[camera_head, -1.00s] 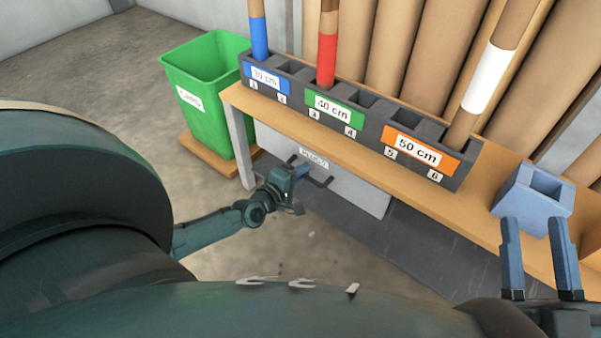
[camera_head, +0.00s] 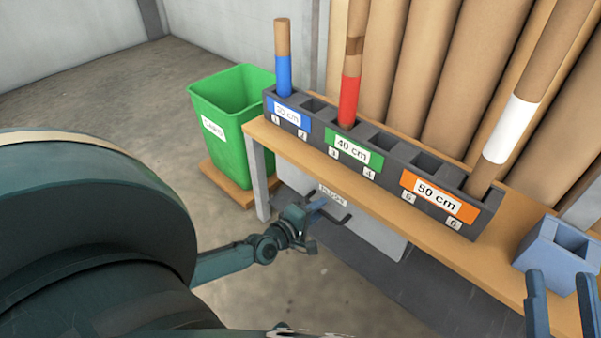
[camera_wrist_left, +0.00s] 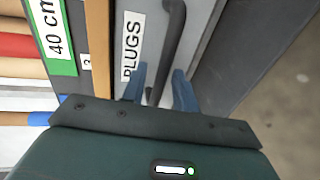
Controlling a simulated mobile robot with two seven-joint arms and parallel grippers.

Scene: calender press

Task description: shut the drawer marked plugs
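The drawer marked plugs (camera_head: 378,236) has a pale grey front under the wooden bench, with a white label (camera_head: 332,194) and a dark bar handle. In the left wrist view the label (camera_wrist_left: 132,45) and the handle (camera_wrist_left: 174,30) are close ahead. My left gripper (camera_head: 318,208) is at the drawer's handle; in the wrist view its two blue fingers (camera_wrist_left: 161,85) are apart, with the handle's lower end between them in the picture. I cannot tell whether they touch it, nor how far out the drawer stands. My right gripper (camera_head: 562,300) is open and empty at the lower right.
A dark rack (camera_head: 385,150) with size labels and several upright tubes stands on the wooden bench (camera_head: 400,207). A blue-grey holder (camera_head: 545,250) is at its right. A green bin (camera_head: 225,140) stands left of the bench. The floor in front is clear.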

